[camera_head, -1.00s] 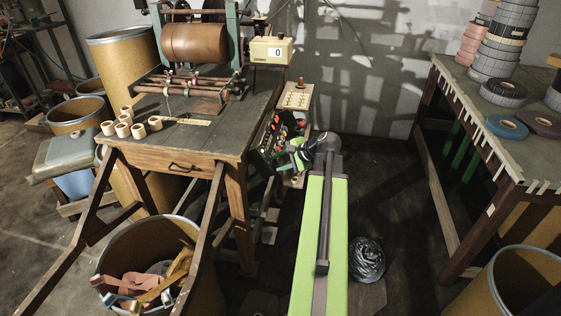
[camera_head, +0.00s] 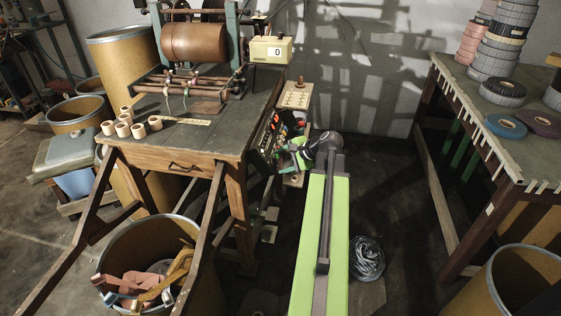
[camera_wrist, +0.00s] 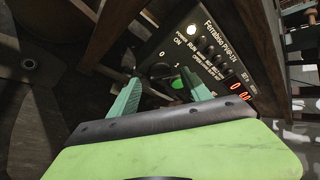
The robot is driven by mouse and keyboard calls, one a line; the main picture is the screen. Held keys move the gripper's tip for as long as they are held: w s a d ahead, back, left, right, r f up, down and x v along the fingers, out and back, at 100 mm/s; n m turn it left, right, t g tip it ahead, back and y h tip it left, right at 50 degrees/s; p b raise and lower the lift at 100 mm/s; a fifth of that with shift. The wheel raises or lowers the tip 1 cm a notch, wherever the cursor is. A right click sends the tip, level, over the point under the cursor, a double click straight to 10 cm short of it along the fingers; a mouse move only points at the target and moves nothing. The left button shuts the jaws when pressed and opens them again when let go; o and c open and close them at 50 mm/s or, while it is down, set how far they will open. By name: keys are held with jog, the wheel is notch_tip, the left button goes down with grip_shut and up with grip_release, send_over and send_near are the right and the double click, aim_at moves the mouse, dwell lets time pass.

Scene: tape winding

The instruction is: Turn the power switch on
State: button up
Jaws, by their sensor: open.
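A black control panel (camera_wrist: 222,65) with white lettering is mounted at the right side of the wooden workbench. In the wrist view, a dark rotary power switch (camera_wrist: 160,71) sits below the marks 0 and 1, near the words POWER ON. Its exact setting is hard to read. A round green part (camera_wrist: 178,83) shows just beside it. My gripper (camera_wrist: 163,90) is open, with its two green fingers pointing at the switch, one on each side in the picture. Contact cannot be told. In the head view the panel (camera_head: 265,138) is partly covered by my gripper (camera_head: 296,150).
A bench leg (camera_wrist: 112,30) stands near the left finger. A tape table (camera_head: 500,130) is at right.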

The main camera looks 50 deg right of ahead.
jog(key=p+v, duration=1)
jog(key=v, duration=0.6)
jog(key=shift+s+r, duration=0.15)
jog(key=shift+r, duration=0.15)
